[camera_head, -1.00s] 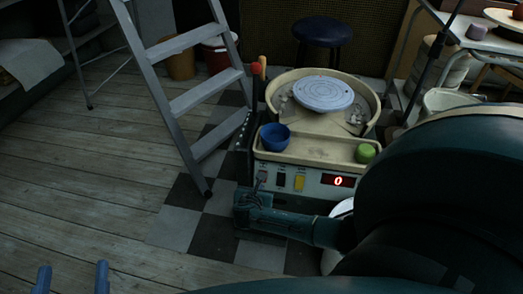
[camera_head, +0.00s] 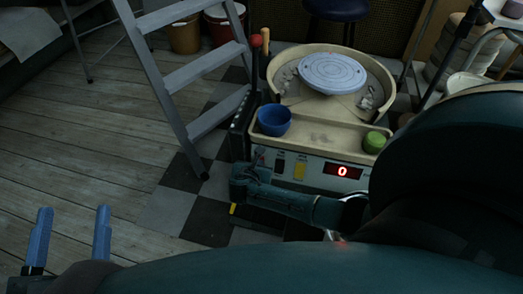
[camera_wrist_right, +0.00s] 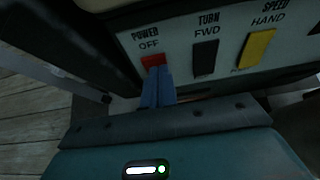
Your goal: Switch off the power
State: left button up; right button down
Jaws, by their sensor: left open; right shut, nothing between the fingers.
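The pottery wheel (camera_head: 318,143) stands ahead, with a front panel of switches and a red display (camera_head: 343,171) reading 0. In the right wrist view, the red power switch (camera_wrist_right: 153,62) sits under the label "POWER OFF". My right gripper (camera_wrist_right: 157,72) is shut and empty, its blue fingertips at the lower part of this switch. I cannot tell whether they press it. In the head view, my right wrist hides part of the panel's lower left. My left gripper (camera_head: 72,222) is open and empty over the floor at lower left.
A black turn switch (camera_wrist_right: 205,58) and a yellow speed switch (camera_wrist_right: 257,48) are right of the power switch. A blue bowl (camera_head: 274,120) and a green pot (camera_head: 374,142) rest on the wheel's tray. A stepladder (camera_head: 184,67) stands to the left.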

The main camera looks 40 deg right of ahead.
pick_arm(q)
jog(key=shift+w+d+r, duration=0.2)
jog(key=shift+d+r, duration=0.1)
jog(key=shift+r, duration=0.05)
pick_arm(e)
jog(key=shift+w+d, duration=0.15)
pick_arm(q)
jog(key=shift+a, duration=0.1)
jog(key=r+p, duration=0.1)
jog(key=p, duration=0.2)
jog(key=shift+r, duration=0.25)
pick_arm(e)
jog(key=shift+w+d+r, duration=0.1)
jog(key=shift+d+r, duration=0.05)
jog(key=shift+r, duration=0.3)
jog(key=shift+w+d+r, duration=0.1)
jog(key=shift+r, duration=0.3)
